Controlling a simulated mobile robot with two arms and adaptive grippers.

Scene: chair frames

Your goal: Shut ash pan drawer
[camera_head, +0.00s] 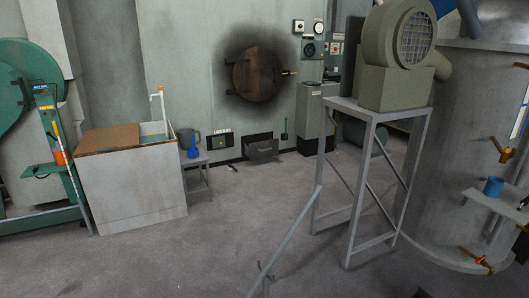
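The ash pan drawer (263,152) is a dark grey drawer low at the foot of the far wall, below the round door. Its front stands out from the wall opening, so it looks partly open. A lighter mark, perhaps a handle, shows on its front. It is far off and small, and its inside is hard to make out. Neither of my grippers can be made out in the head view.
A round rusty door (258,75) sits above the drawer. A concrete tub (133,190) and small table (195,160) stand left. A blower stand (361,180) and grey rail (290,238) stand right of centre. Open floor (230,225) lies between.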

